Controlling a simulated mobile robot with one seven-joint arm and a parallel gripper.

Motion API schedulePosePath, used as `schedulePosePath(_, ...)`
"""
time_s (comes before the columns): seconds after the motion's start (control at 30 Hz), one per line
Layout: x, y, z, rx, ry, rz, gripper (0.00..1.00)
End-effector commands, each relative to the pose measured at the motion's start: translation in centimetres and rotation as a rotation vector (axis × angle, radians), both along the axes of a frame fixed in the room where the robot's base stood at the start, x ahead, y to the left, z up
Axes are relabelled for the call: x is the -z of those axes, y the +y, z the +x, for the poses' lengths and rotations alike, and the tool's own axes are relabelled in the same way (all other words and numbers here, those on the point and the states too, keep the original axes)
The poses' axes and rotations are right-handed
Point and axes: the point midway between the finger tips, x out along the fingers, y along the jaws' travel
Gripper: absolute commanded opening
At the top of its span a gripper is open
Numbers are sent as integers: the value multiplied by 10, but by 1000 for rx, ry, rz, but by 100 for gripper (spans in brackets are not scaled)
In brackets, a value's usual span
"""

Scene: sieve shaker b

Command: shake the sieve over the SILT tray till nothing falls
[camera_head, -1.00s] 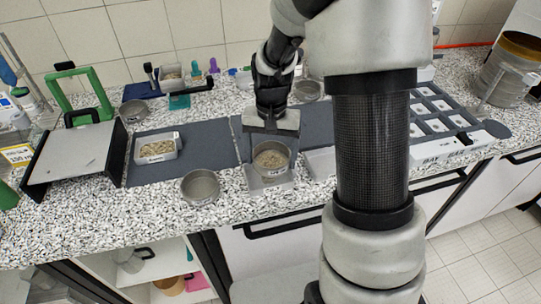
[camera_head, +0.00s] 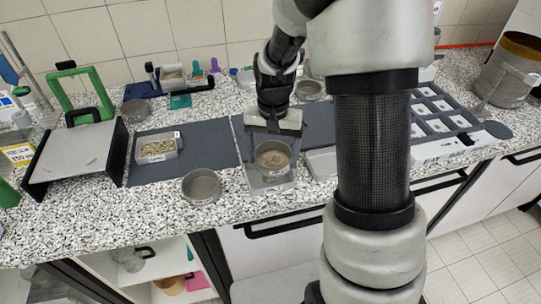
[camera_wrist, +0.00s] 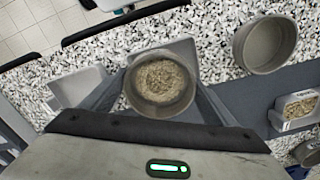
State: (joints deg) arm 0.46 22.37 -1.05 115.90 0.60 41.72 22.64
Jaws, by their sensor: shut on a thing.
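My gripper (camera_head: 273,133) is shut on a round metal sieve (camera_head: 273,146) and holds it upright above a grey tray (camera_head: 270,184). Tan grains lie in the sieve, and they also show in the wrist view, where the sieve rim (camera_wrist: 133,90) is seen from above. The tray's label on its front edge is too small to read, and most of its inside is hidden under the sieve. In the wrist view a pale edge of this tray (camera_wrist: 183,47) shows behind the sieve. I see no grains falling.
An empty round pan (camera_head: 201,187) stands to the left on the speckled counter. A small tray of grains (camera_head: 157,149) sits on a dark mat (camera_head: 205,165). Another pale tray (camera_head: 321,163) is close on the right, and a compartment box (camera_head: 440,147) lies farther right.

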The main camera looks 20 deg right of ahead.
Motion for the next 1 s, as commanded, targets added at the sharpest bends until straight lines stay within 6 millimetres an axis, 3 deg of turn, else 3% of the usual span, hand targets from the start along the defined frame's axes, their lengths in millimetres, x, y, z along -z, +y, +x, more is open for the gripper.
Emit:
schedulePosePath(0.33, 0, 25, 0, -2, -1, 0, 54)
schedulePosePath(0.57, 0, 22, 0, 1, -1, 0, 54)
schedulePosePath(0.8, 0, 0, 0, 2, 0, 0, 54)
schedulePosePath(1.0, 0, 0, 0, 0, 0, 0, 54)
